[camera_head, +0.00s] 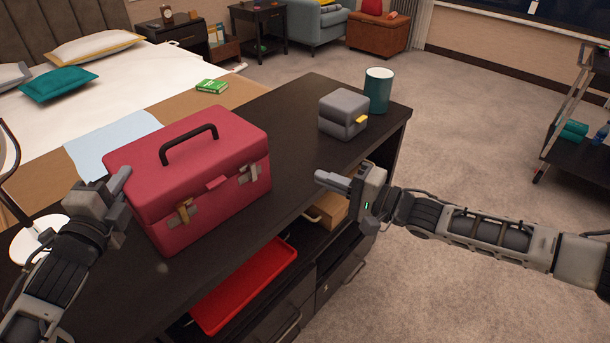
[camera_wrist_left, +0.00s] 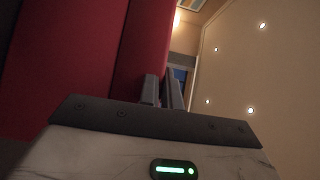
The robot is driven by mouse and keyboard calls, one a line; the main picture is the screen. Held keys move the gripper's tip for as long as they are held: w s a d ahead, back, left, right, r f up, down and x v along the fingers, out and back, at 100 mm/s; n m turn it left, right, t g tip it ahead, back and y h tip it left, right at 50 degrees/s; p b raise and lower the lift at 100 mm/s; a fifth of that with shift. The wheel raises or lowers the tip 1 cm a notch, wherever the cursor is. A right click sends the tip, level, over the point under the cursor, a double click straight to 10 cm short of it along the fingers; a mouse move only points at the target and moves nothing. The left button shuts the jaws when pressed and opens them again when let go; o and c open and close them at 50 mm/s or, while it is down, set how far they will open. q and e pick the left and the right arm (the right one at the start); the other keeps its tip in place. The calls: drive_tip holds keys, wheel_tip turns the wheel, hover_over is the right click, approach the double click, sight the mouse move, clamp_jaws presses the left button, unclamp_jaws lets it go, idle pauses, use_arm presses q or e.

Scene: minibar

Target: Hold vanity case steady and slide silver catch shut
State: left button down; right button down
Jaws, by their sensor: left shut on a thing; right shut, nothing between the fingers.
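The vanity case (camera_head: 213,147) is a red box with a black top handle, upright on the dark cabinet top with its lid down. Its front has a brass-coloured catch (camera_head: 184,212) at the left, a red tab in the middle, and a silver catch (camera_head: 247,172) at the right. I cannot tell how far the silver catch is slid. My left gripper (camera_head: 121,181) is shut on the vanity case at its left edge; red case surface (camera_wrist_left: 146,45) fills much of the left wrist view. My right gripper (camera_head: 322,179) is shut and empty, right of the case, apart from it.
A grey box with a yellow catch (camera_head: 342,115) and a teal cup (camera_head: 378,90) stand at the cabinet's far right. A red tray (camera_head: 245,287) and a tan box (camera_head: 327,211) are in the cabinet below. A white lamp base (camera_head: 38,240) stands left. The cabinet top (camera_head: 300,150) between the boxes is clear.

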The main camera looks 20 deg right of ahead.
use_arm(q)
drive_tip(key=c, duration=1.5)
unclamp_jaws()
